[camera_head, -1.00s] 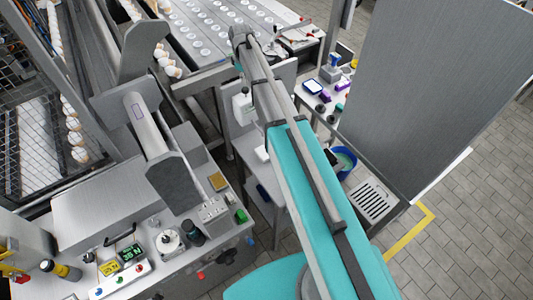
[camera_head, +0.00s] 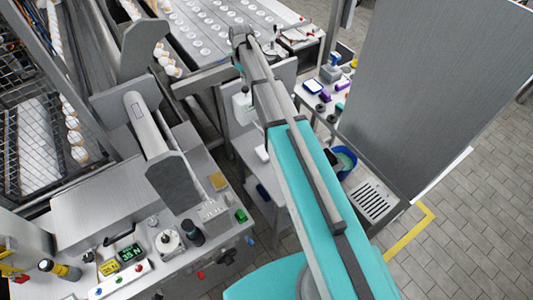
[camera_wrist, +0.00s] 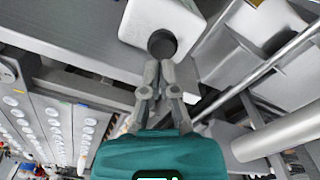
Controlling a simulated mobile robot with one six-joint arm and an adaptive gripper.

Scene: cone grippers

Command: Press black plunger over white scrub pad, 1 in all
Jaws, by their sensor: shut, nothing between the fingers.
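The black plunger (camera_wrist: 162,43) is a round black knob on the end of a white dispenser body (camera_wrist: 150,18) at the top of the wrist view. The dispenser also shows in the head view (camera_head: 243,107), just left of my arm. My gripper (camera_wrist: 161,66) is shut and empty. Its fingertips are at the plunger's lower edge in the wrist view; I cannot tell whether they touch it. In the head view the fingers are too small and partly hidden to make out. A small white item (camera_head: 262,153) lies below the dispenser, perhaps the scrub pad.
A grey machine console (camera_head: 125,285) with buttons and displays fills the lower left. A tray table with rows of white discs (camera_head: 205,35) stands at the back. A side table holds small items and a blue bucket (camera_head: 346,160). A tall grey panel (camera_head: 430,90) stands at right.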

